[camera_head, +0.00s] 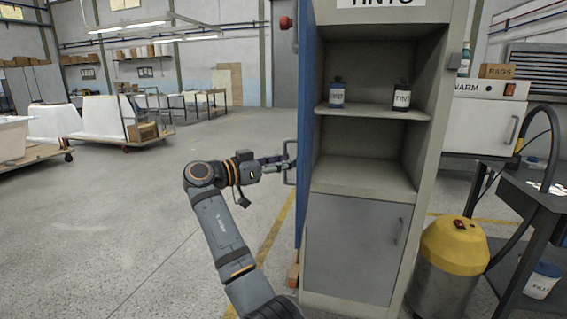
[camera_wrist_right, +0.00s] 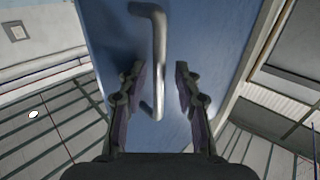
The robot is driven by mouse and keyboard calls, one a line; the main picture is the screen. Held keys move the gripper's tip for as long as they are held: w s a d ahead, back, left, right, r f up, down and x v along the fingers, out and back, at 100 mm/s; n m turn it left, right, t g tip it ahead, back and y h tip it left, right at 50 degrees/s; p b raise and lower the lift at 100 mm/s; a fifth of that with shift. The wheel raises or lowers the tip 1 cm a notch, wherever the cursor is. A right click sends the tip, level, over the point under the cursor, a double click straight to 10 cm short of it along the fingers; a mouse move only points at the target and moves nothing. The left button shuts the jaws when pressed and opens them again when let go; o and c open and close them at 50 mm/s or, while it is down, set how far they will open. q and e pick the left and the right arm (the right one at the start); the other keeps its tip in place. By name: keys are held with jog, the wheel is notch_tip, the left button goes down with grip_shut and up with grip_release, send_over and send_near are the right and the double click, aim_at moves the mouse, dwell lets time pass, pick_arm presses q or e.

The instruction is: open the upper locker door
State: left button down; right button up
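The upper locker door (camera_head: 308,110) is blue and stands swung open at the locker's left side, seen nearly edge-on. The upper compartment is exposed. The door's grey bar handle (camera_head: 289,162) faces left. My right gripper (camera_head: 283,161) is at the handle's height, beside the door. In the right wrist view, the blue door (camera_wrist_right: 215,40) fills the middle and the handle (camera_wrist_right: 160,60) runs between the two fingers of my right gripper (camera_wrist_right: 165,88). The fingers are spread, with a gap on both sides of the bar. My left gripper is not in view.
A yellow-topped drum vacuum (camera_head: 453,246) stands at right. The floor at left is open.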

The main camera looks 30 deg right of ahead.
jog(key=a, duration=1.2)
jog(key=shift+w, duration=0.2)
